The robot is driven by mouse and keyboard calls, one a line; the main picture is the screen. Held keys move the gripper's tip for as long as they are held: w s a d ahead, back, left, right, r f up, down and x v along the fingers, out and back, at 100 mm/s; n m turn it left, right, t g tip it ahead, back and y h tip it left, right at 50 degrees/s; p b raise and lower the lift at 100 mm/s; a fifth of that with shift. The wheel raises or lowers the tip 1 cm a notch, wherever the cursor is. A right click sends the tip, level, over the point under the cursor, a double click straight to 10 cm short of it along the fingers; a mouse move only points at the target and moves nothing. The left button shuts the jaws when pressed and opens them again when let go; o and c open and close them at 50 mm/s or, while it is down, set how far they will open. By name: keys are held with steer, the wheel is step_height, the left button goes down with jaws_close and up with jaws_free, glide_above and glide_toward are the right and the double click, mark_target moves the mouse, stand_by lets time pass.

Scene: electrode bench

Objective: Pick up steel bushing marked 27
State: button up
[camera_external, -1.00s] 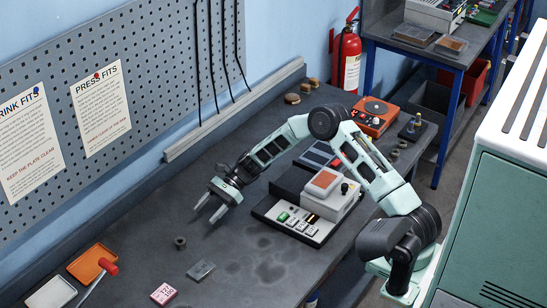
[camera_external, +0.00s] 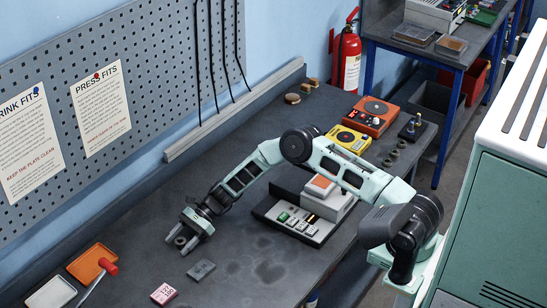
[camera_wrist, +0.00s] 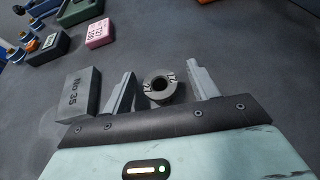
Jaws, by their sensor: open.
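A grey steel bushing (camera_external: 180,241) stands upright on the dark bench, its round hole facing up. In the wrist view the bushing (camera_wrist: 159,86) sits between my two fingers, with a gap on each side. Small marks show on its top face, but I cannot read them surely. My gripper (camera_external: 178,244) is open and low over the bench around the bushing; it also shows in the wrist view (camera_wrist: 160,75). The fingers hide part of the bushing in the outside view.
A grey block (camera_wrist: 82,92) marked No 35 lies close left of my fingers in the wrist view. A pink block (camera_external: 163,293) lies nearer the front. A black stepped fixture (camera_external: 297,221) with a control panel stands right. Small grey rings (camera_external: 393,153) lie farther back.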

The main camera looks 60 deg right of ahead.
steer(key=c, duration=1.1)
